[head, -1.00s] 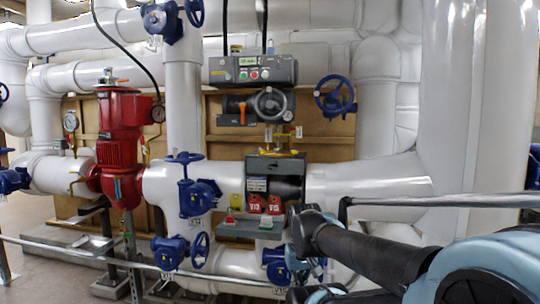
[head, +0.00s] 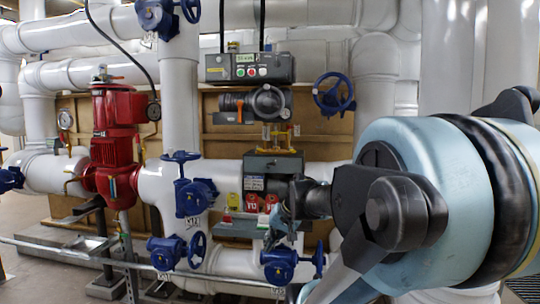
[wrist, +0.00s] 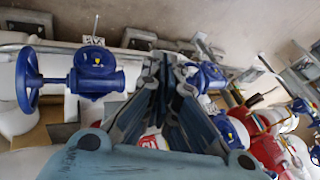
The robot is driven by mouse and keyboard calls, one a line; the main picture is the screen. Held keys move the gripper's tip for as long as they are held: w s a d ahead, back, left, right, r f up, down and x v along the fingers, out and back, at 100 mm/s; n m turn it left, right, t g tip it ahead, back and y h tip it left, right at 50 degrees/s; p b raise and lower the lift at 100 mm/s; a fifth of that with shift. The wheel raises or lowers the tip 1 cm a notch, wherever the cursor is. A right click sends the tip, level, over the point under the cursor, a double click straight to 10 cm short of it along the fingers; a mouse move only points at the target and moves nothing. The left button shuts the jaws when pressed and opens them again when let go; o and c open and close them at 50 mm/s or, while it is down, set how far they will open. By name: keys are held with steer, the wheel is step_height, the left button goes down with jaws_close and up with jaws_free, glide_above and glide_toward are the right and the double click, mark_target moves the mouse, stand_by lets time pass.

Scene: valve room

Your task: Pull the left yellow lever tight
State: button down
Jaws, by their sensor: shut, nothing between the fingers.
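Two small yellow levers stand side by side on top of a grey box in the head view, the left yellow lever (head: 265,135) and the right yellow lever (head: 289,134). Both look upright, but they are small and their exact position is hard to tell. My gripper (head: 280,232) hangs below and in front of the grey box (head: 258,164), apart from the levers. It is shut and empty, and its closed fingers also show in the wrist view (wrist: 166,72). I cannot make out either yellow lever in the wrist view.
Red tags (head: 251,203) hang on the box front near my gripper. Blue valves (head: 195,197) and a lower blue valve (head: 279,265) are close by. A red pump (head: 114,145) stands left. A metal rail (head: 110,263) runs in front of the pipes.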

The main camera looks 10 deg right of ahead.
steer(key=w+r+m+t+y, duration=0.45)
steer(key=w+r, duration=0.85)
steer(key=w, duration=0.5)
steer(key=w+d+r+m+t+h, duration=0.1)
steer(key=w+d+r+m+t, duration=0.2)
steer(key=w+d+r, duration=0.2)
steer(key=w+d+r+m+t, duration=0.4)
steer(key=w+d+r, duration=0.2)
steer(key=w, duration=0.6)
steer(key=shift+h, duration=0.35)
steer(key=shift+d+r, duration=0.1)
steer(key=x, duration=0.9)
steer(key=shift+w+a, duration=0.2)
steer(key=shift+w, duration=0.15)
steer(key=shift+r, duration=0.1)
